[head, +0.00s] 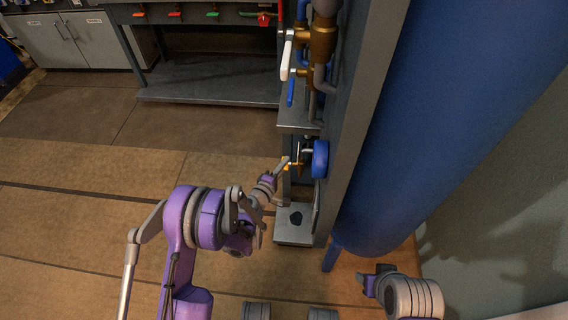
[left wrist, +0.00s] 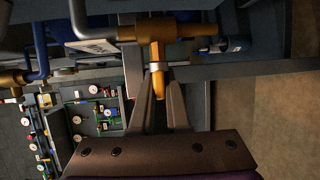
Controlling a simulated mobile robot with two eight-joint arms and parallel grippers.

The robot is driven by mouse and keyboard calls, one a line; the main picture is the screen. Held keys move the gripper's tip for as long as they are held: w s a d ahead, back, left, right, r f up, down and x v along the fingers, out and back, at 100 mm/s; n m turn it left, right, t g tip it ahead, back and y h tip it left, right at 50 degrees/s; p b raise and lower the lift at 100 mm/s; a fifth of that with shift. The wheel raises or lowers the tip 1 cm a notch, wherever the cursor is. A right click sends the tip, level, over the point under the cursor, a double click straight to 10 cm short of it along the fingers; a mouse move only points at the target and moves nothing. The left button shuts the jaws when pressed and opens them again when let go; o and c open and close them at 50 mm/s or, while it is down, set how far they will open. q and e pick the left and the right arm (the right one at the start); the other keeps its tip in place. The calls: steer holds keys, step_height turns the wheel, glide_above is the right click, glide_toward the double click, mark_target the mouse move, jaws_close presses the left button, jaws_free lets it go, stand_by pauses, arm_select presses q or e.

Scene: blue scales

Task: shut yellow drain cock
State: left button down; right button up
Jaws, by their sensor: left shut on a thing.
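The yellow drain cock (left wrist: 160,85) hangs below a brass valve body (left wrist: 163,33) in the left wrist view. In the head view the brass fitting of the cock (head: 297,166) is small, low on the column's left side, beside a blue round part. My left gripper (head: 284,165) reaches it from the left. In the left wrist view the two fingers of my left gripper (left wrist: 160,98) are on either side of the yellow handle, shut on it. The fingers hide the handle's sides. My right gripper (head: 368,284) is at the lower right, away from the cock; its opening is unclear.
A blue round handwheel or cap (head: 320,159) sits just right of the cock. A large blue tank (head: 455,120) stands at right. Above are a white lever (head: 287,58) and a blue lever (head: 291,92). A grey box (head: 293,232) stands below. The floor at left is clear.

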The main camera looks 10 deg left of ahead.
arm_select(q)
steer(key=shift+m+t+h+p, duration=0.3)
steer(key=shift+t+p, duration=0.2)
steer(key=shift+t, duration=0.3)
steer(key=shift+d, duration=0.1)
steer(key=c, duration=0.9)
jaws_free()
steer(key=shift+f, duration=0.1)
